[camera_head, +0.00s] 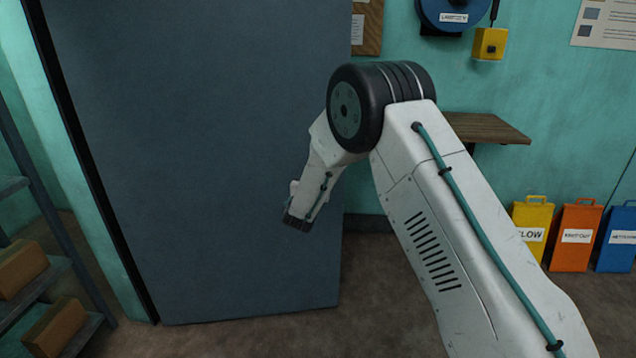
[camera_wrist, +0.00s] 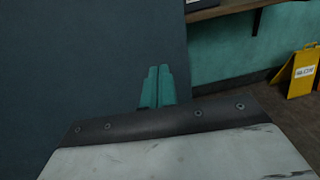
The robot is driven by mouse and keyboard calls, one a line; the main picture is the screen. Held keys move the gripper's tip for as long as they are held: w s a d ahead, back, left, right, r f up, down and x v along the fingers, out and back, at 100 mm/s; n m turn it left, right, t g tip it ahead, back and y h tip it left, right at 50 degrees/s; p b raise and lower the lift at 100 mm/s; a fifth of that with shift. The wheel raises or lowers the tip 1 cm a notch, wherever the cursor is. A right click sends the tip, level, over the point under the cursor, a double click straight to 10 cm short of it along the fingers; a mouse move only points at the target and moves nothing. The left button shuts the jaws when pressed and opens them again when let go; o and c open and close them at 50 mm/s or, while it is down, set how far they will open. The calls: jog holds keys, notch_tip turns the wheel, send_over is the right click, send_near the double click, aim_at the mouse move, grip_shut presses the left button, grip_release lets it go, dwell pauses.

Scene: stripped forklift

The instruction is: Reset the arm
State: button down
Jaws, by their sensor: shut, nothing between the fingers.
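My arm (camera_head: 440,215) reaches up from the lower right in the head view and bends at a dark joint. Its forearm hangs down and to the left, in front of a large grey-blue door panel (camera_head: 200,160). The fingers are not clear in the head view. In the wrist view my gripper (camera_wrist: 158,72) shows as two teal fingers side by side, shut and empty. The door panel fills the left of the wrist view (camera_wrist: 80,60), beyond the fingers. I cannot tell the distance between the fingers and the panel.
A wooden wall shelf (camera_head: 488,128) juts out behind my arm. Yellow (camera_head: 532,228), orange (camera_head: 575,238) and blue (camera_head: 616,240) sign boxes stand at the right. A rack with boxes (camera_head: 22,268) is at the left edge. Bare floor (camera_head: 270,335) lies before the panel.

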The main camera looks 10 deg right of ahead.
jog(key=s+d+f+m+g+h, duration=0.3)
jog(key=s+d+m+g, duration=0.15)
jog(key=s, duration=0.35)
jog(key=s+d+r+m+g+h, duration=0.1)
jog(key=s+d+r+m+g, duration=0.3)
jog(key=s, duration=0.3)
jog(key=s+d+r+m+g, duration=0.2)
jog(key=s+d+m+g, duration=0.1)
jog(key=s+m, duration=0.3)
jog(key=s+d+r+m+g+h, duration=0.1)
jog(key=s+d+r+m+g, duration=0.25)
jog(key=s, duration=0.35)
jog(key=s+a+r+m+y, duration=0.2)
jog(key=s+r+m+y, duration=0.1)
jog(key=s, duration=0.7)
jog(key=s+a+r+m+y, duration=0.2)
jog(key=s+m+y, duration=0.3)
jog(key=s, duration=0.5)
jog(key=s+a+r+m+y, duration=0.2)
jog(key=s+r+m+y, duration=0.2)
jog(key=s, duration=0.7)
jog(key=shift+a+r+m, duration=0.15)
jog(key=shift+a+m, duration=0.2)
jog(key=shift+m, duration=0.35)
jog(key=shift+s, duration=0.1)
